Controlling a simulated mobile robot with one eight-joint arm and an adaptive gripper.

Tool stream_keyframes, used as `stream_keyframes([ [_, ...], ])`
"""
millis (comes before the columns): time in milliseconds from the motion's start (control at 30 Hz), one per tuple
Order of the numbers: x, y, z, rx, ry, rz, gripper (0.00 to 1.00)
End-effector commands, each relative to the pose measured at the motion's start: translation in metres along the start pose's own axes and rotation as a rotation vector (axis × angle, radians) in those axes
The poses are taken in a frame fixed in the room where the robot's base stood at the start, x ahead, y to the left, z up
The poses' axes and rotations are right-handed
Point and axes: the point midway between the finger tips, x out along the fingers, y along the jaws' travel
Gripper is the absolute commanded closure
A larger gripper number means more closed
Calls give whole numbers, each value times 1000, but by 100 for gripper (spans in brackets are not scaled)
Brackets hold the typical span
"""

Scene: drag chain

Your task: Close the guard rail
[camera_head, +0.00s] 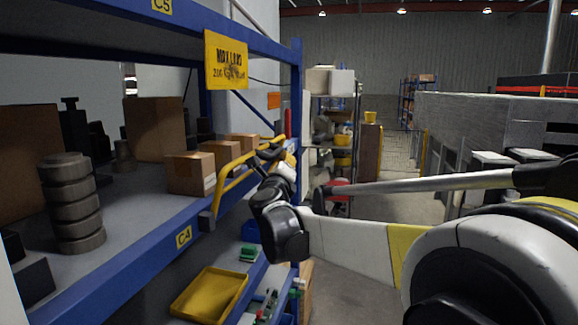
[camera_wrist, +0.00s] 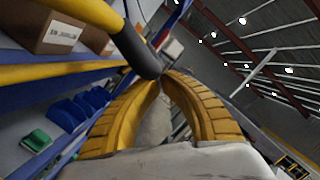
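The guard rail (camera_head: 232,172) is a yellow tube along the front edge of the blue shelf in the head view. In the wrist view the rail's yellow tube (camera_wrist: 50,76) and black end section (camera_wrist: 132,48) cross the upper left. The yellow ribbed fingers of my gripper (camera_wrist: 163,77) arch together, tips close to each other beside the black end. The gripper looks shut with nothing between the fingers. Whether it touches the rail is unclear.
Cardboard boxes (camera_head: 190,173) and a stack of dark round parts (camera_head: 72,203) stand on the shelf (camera_head: 140,262). A yellow tray (camera_head: 210,295) is below. A yellow sign (camera_head: 226,60) hangs from the upper beam. Floor is open at the right of the shelf.

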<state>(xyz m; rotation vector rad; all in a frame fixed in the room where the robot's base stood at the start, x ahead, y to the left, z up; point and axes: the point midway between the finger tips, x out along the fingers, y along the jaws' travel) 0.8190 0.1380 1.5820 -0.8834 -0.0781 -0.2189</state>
Motion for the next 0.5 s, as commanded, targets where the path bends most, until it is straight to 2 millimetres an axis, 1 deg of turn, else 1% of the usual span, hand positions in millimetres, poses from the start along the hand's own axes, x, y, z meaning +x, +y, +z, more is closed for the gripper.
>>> stream_keyframes([
  [33, 1, -1, 7, 0, -1, 1, 100],
  [200, 4, -2, 19, 2, 0, -1, 100],
  [500, 8, -1, 31, 1, 0, -1, 100],
])
